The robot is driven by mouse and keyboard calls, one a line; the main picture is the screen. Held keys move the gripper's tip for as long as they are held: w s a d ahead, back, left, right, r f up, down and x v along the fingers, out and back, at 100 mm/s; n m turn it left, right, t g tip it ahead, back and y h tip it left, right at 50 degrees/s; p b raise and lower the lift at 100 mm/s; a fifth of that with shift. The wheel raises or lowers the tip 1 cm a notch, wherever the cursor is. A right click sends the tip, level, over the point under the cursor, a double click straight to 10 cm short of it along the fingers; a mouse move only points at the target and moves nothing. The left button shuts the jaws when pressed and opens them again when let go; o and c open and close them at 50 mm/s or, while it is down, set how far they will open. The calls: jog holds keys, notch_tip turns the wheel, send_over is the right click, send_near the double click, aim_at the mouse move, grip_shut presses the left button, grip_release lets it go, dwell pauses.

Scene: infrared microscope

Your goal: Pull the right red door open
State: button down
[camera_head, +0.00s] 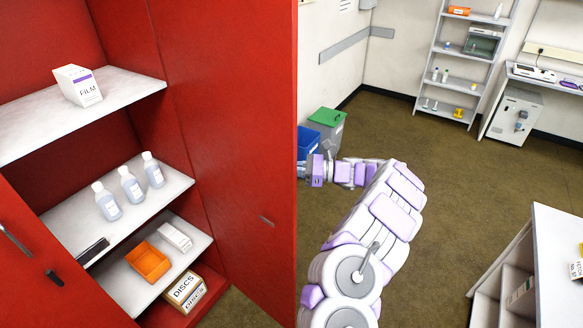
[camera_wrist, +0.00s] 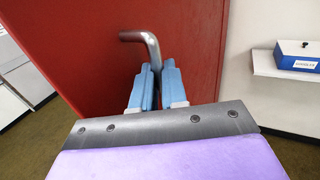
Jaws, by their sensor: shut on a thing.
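The right red door (camera_head: 230,130) stands swung open in the head view, with its inner face showing and the cabinet's shelves exposed to its left. In the wrist view the outer face of the red door (camera_wrist: 80,45) fills the left and middle, with a bent metal handle (camera_wrist: 140,37) on it. My gripper (camera_wrist: 154,72) has its two blue fingers shut on the lower part of the handle. In the head view my arm is to the right of the door, and the door's edge hides the fingers and the handle.
The left red door (camera_head: 45,265) is at the lower left. Shelves hold a film box (camera_head: 78,86), several bottles (camera_head: 131,186) and an orange bin (camera_head: 148,261). Blue and green bins (camera_head: 326,126) stand behind my arm. A white cabinet (camera_head: 545,260) is at the right. Open floor lies between.

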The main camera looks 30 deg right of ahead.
jog(key=c, duration=1.6)
grip_release()
jog(key=shift+w+a, duration=0.1)
jog(key=o, duration=0.4)
jog(key=shift+w+d+f, duration=0.15)
jog(key=shift+w+d, duration=0.05)
jog(key=shift+w, duration=0.2)
jog(key=shift+s+d, duration=0.1)
jog(key=shift+s, duration=0.05)
jog(key=b+v, duration=0.1)
jog(key=v, duration=1.6)
jog(key=shift+d, duration=0.15)
